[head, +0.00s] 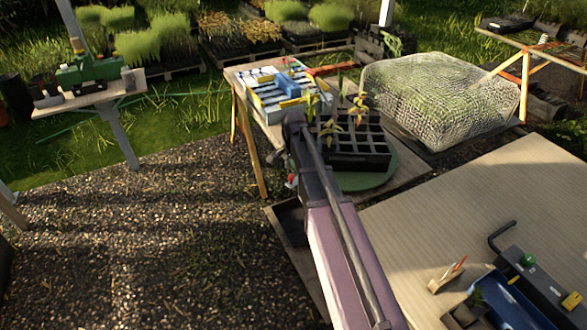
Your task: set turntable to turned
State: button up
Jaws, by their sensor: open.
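The turntable (383,181) is a green round disc on the wooden table behind my arm. A black tray (352,162) with many square cells rests on it, and a few yellow-green seedlings (358,108) stand in its back part. My arm reaches up across the picture and covers the tray's left side and part of the disc. My gripper (276,157) is at the arm's far end, left of the tray, mostly hidden by the arm. It is open, and I see nothing held. I cannot tell whether it touches the tray or disc.
A white-and-blue rack (278,90) stands behind the tray. A mesh-covered box (440,97) is close on the right. A slatted bench (470,215) at front right bears a blue bin (500,300) and a black control box (540,285). Gravel on the left is clear.

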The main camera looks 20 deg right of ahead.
notch_tip(320, 180, up, 12)
jog(key=p, duration=1.1)
jog(key=shift+p, duration=0.3)
dwell(0.6)
dwell(0.4)
jog(key=shift+s, duration=0.1)
jog(key=c, duration=0.6)
jog(key=shift+s+a, duration=0.1)
jog(key=shift+s, duration=0.15)
jog(key=c, duration=0.3)
jog(key=s+a+n, duration=0.1)
jog(key=s+n, duration=0.3)
jog(key=s, duration=0.2)
jog(key=s+a+n, duration=0.1)
jog(key=s+n, duration=0.3)
jog(key=s, duration=0.3)
jog(key=s+a+n, duration=0.2)
jog(key=s+n, duration=0.2)
jog(key=s, duration=0.2)
jog(key=shift+s, duration=0.3)
grip_shut()
